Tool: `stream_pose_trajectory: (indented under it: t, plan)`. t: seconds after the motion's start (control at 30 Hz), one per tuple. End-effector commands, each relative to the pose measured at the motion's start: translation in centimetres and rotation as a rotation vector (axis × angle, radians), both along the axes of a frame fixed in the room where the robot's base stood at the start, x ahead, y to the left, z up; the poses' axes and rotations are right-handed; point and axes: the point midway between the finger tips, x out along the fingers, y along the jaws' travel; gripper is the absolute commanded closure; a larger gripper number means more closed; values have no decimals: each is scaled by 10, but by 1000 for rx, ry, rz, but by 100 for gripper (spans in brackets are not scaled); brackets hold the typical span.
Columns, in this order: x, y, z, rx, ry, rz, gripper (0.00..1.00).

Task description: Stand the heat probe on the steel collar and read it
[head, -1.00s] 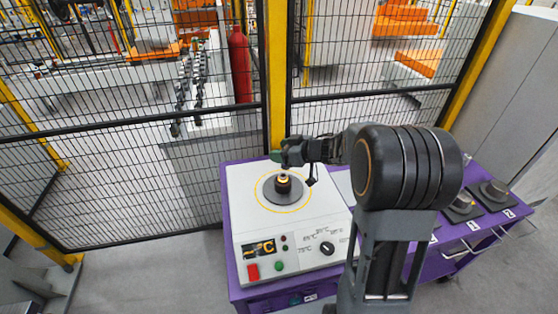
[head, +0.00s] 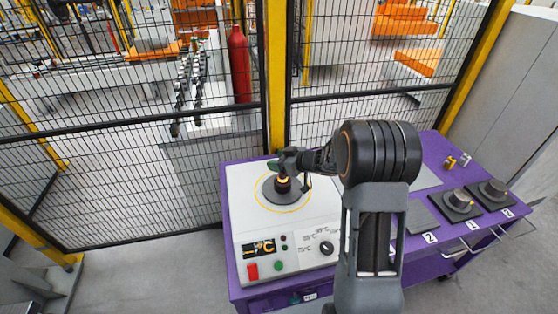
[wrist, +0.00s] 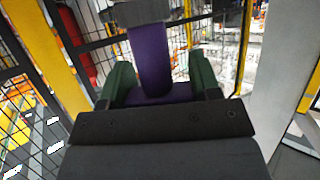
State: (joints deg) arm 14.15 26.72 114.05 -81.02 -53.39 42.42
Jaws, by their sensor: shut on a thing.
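My gripper (head: 284,162) is above the heater's round plate, in the head view. In the wrist view its green fingers (wrist: 158,78) are shut on a purple upright piece with a grey block at its end, which I take to be the heat probe (wrist: 150,50). The steel collar (head: 283,186), dark with a glowing orange ring near its top, stands on the plate (head: 270,194) directly below the gripper. The gripper hides the probe in the head view, so I cannot tell whether it touches the collar.
The white heater (head: 245,215) has a display (head: 259,248), a red button, a green button and a dial. To its right, the purple bench (head: 432,150) carries numbered dark pads, two with grey cylinders, and small yellow pieces (head: 457,161). A mesh fence (head: 120,170) stands behind.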

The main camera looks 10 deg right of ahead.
Motion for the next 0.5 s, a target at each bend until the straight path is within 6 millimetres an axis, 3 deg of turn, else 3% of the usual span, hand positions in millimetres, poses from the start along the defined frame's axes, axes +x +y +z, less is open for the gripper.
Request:
stream_pose_trajectory:
  t: [0.17,0.2,0.43,0.5]
  plan:
    - [0,0,-4,1,1,0,68]
    - [0,0,-4,1,1,0,40]
    - [0,0,-3,1,1,0,18]
    - [0,0,-3,1,1,0,18]
